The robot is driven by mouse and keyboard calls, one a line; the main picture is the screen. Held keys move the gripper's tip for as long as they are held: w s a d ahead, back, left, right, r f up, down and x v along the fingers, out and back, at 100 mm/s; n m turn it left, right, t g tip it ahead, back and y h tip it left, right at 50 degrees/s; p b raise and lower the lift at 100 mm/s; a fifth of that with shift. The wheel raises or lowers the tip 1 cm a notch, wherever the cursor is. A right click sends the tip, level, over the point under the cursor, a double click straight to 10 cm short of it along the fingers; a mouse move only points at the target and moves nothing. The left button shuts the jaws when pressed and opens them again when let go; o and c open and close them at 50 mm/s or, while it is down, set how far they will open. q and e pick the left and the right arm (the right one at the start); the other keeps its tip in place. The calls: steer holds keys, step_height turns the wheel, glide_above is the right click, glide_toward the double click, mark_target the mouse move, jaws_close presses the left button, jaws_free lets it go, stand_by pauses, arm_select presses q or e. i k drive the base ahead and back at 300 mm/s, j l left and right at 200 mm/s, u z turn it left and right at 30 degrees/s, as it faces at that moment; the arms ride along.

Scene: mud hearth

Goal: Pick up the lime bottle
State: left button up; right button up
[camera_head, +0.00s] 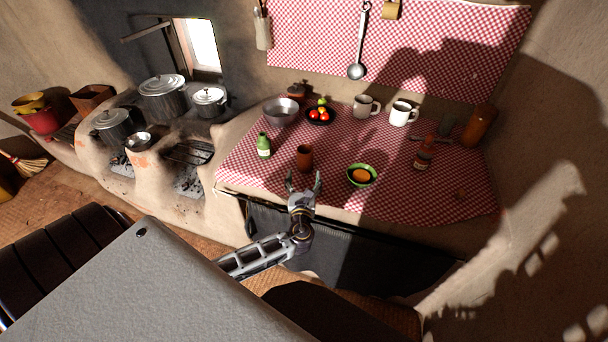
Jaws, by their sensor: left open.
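The lime bottle (264,146) is a small green bottle with a pale label. It stands upright on the left part of the red-and-white checked cloth (330,145). My left gripper (303,182) is open and empty at the front edge of the cloth, to the right of the bottle and nearer to me. Its fingers point toward the back, with a brown clay cup (304,157) just beyond them. I cannot tell whether the fingers touch the cup. My right gripper is not in view.
A green bowl (362,175) with orange contents stands right of the gripper. A metal bowl (281,111), a plate of tomatoes (319,115) and two mugs (403,114) stand behind. A dark red jar (423,160) is at right. The stove with pots (163,97) is at left.

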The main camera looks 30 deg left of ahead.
mark_target(264, 146)
steer(key=u, duration=1.4)
